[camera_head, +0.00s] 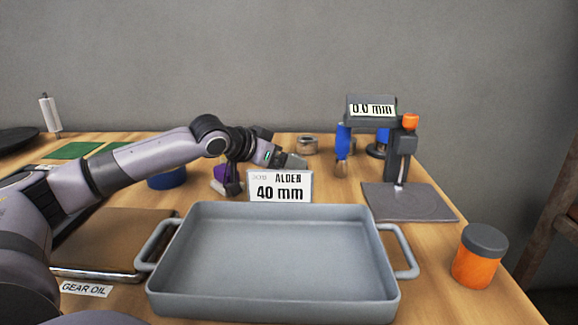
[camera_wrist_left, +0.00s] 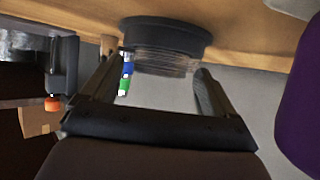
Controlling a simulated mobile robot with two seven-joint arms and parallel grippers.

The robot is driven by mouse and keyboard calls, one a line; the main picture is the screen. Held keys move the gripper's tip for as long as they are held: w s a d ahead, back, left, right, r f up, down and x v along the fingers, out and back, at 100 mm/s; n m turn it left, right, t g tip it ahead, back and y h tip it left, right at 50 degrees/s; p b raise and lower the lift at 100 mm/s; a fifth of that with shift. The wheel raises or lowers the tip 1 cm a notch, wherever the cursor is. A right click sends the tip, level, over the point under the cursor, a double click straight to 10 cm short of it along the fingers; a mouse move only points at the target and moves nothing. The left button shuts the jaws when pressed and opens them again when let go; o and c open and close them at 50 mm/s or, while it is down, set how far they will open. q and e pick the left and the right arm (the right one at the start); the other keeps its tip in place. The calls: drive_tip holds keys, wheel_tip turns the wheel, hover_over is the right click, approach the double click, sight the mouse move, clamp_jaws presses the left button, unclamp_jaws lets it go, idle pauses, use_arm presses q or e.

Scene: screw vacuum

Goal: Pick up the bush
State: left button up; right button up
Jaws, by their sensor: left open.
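The bush appears to be the short metallic ring (camera_head: 307,145) at the back of the table in the head view. In the left wrist view, which looks upside down, a dark round piece with a ribbed grey part (camera_wrist_left: 165,62) shows beyond and between the fingers; it seems to be the same thing. My left gripper (camera_head: 290,160) is just left of and nearer than the ring, behind the label sign. It also shows in the wrist view (camera_wrist_left: 160,85) with its fingers apart and nothing held. Whether a finger touches the ring cannot be told. My right gripper is out of view.
A sign reading 40 mm (camera_head: 280,187) stands before the left gripper. A grey tray (camera_head: 275,308) fills the front. A gauge stand (camera_head: 400,160) reading 0.0 mm and an orange jar (camera_head: 478,262) are at right. A purple object (camera_head: 221,172) is below the left wrist.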

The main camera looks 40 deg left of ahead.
use_arm(q)
drive_tip(key=c, duration=1.5)
drive_tip(key=shift+r, duration=0.1)
